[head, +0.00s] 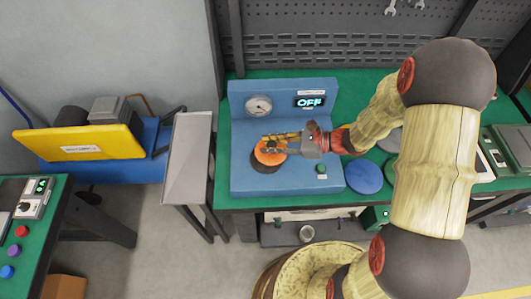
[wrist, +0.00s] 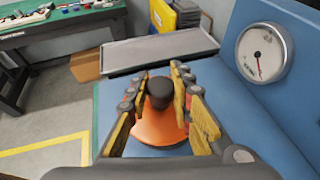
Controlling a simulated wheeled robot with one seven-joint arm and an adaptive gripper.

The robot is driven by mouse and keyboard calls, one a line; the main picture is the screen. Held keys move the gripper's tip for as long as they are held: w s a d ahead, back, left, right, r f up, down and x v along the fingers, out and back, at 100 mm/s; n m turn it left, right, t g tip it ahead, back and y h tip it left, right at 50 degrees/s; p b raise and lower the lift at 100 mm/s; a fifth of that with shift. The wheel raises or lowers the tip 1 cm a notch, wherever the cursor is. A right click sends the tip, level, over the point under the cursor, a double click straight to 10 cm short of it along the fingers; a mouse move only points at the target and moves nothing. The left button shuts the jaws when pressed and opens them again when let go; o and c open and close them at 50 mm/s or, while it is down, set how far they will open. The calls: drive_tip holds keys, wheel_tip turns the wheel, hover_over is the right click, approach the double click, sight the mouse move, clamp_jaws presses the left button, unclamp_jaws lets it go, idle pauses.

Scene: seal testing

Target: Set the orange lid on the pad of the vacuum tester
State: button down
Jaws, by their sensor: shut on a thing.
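The orange lid (head: 268,153) with a dark knob is at my gripper's fingertips, over the left part of the blue vacuum tester (head: 298,186). In the wrist view the lid (wrist: 158,128) lies between the fingers, with its dark knob (wrist: 159,92) between the pads. My gripper (head: 269,143) is shut on the lid by its knob; it also shows in the wrist view (wrist: 160,82). A dark round edge, likely the pad (head: 265,167), shows just under the lid. I cannot tell whether the lid touches it.
The tester carries a gauge (head: 259,106), an OFF display (head: 310,102) and a green button (head: 321,169). A blue disc (head: 364,176) lies on the green bench to the right. A grey tray table (head: 188,160) stands to the left. A back panel rises behind the tester.

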drive_tip(key=shift+w+a+f, duration=0.25)
drive_tip(key=shift+a+f, duration=0.35)
drive_tip(key=shift+f, duration=0.1)
drive_tip(key=shift+w+a+f+b, duration=0.15)
drive_tip(key=shift+f+b, duration=0.25)
drive_tip(key=shift+f, duration=0.55)
drive_tip(key=shift+s+a+f+b, duration=0.1)
drive_tip(key=shift+f+b, duration=0.3)
drive_tip(key=shift+f, duration=0.5)
drive_tip(key=shift+f, duration=0.15)
drive_tip(key=c, duration=1.6)
unclamp_jaws()
